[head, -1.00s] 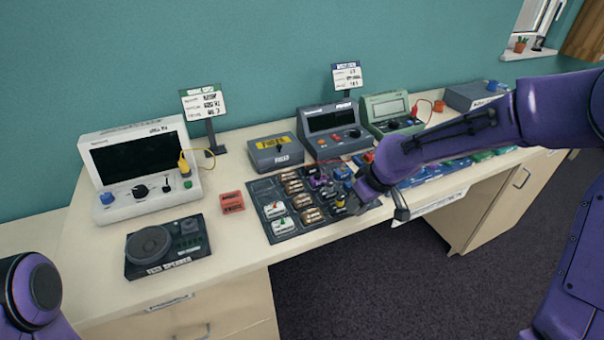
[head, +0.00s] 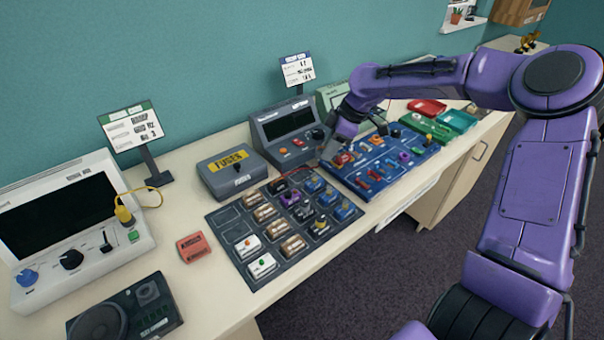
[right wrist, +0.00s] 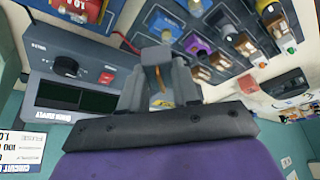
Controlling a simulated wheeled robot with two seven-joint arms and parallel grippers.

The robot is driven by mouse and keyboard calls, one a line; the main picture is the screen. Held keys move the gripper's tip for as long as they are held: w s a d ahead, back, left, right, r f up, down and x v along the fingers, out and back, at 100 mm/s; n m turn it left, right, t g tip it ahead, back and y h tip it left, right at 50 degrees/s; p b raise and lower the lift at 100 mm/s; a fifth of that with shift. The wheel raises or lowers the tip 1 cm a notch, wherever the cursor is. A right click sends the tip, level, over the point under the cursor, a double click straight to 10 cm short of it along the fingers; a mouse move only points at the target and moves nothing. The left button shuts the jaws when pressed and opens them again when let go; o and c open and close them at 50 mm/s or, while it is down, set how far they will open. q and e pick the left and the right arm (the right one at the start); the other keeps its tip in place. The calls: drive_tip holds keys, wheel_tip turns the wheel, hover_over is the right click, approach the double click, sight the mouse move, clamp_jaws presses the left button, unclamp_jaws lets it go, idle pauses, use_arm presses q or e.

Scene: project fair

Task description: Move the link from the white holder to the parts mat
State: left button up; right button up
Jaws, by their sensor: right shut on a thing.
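The parts mat (head: 228,216) is the dark sectioned mat in the middle of the table, with several small parts in its cells and a bare cell at its far left. My right gripper (head: 327,150) is by the front of the grey instrument, at the gap between the mat and the blue board. In the right wrist view its jaws (right wrist: 160,72) are shut on a thin orange-brown piece (right wrist: 158,77), seemingly the link, mostly hidden by the fingers. I cannot pick out the white holder with certainty. My left gripper is out of view.
The grey instrument (head: 288,129) and fuse box (head: 231,173) stand behind the mat. The blue board (head: 345,180) lies to its right, crowded with parts. A red block (head: 194,247) and white instrument (head: 128,238) are at left. Bare table lies around the red block.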

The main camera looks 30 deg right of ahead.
drive_tip(key=p, duration=0.1)
approach(299, 175)
drive_tip(key=shift+w+a+f, duration=0.4)
drive_tip(key=shift+a+f, duration=0.1)
drive_tip(key=shift+a, duration=0.25)
drive_tip(key=shift+w+a+f, duration=0.1)
drive_tip(key=shift+f, duration=0.15)
drive_tip(key=p+x, duration=0.2)
drive_tip(key=x, duration=0.1)
drive_tip(key=shift+d+f, duration=0.3)
drive_tip(key=shift+f, duration=0.4)
drive_tip(key=o, duration=0.8)
drive_tip(key=shift+c, duration=0.2)
drive_tip(key=b+v, duration=0.1)
drive_tip(key=v, duration=1.1)
drive_tip(key=shift+b, duration=0.35)
